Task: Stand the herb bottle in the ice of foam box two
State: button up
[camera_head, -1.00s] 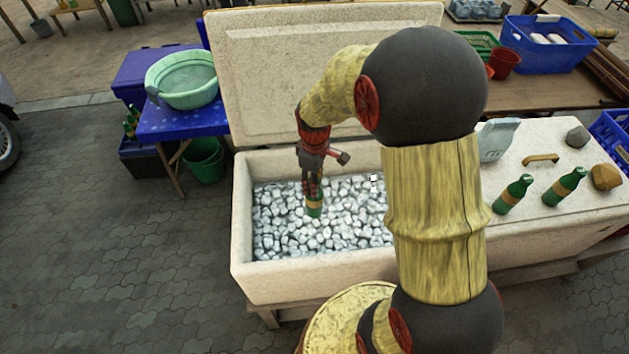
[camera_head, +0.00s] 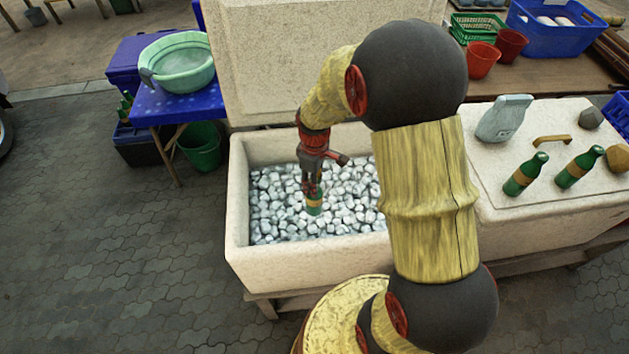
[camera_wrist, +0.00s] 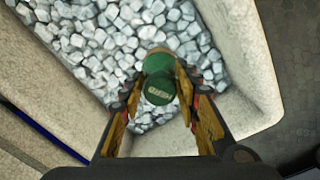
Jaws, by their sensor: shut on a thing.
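The open pale foam box (camera_head: 310,262) is filled with ice (camera_head: 275,208). My gripper (camera_head: 312,190) points down into this box, shut on a green bottle (camera_head: 314,206) with a tan band. The bottle is roughly upright, its lower end at the ice; I cannot tell how deep it sits. In the wrist view, the green cap and shoulder of the bottle (camera_wrist: 159,82) show between my two fingers, with ice (camera_wrist: 105,45) around it. My fingers hide the bottle's neck in the head view.
The box's raised lid (camera_head: 310,60) stands behind. A blue table (camera_head: 180,105) with a green basin (camera_head: 177,62) stands at left.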

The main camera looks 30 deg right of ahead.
jog(key=shift+f+b, duration=3.1)
jog(key=shift+f, duration=3.1)
jog(key=o, duration=1.2)
jog(key=shift+o, duration=0.6)
jog(key=o, duration=0.4)
notch_tip(320, 180, up, 27)
jog(key=p, duration=1.8)
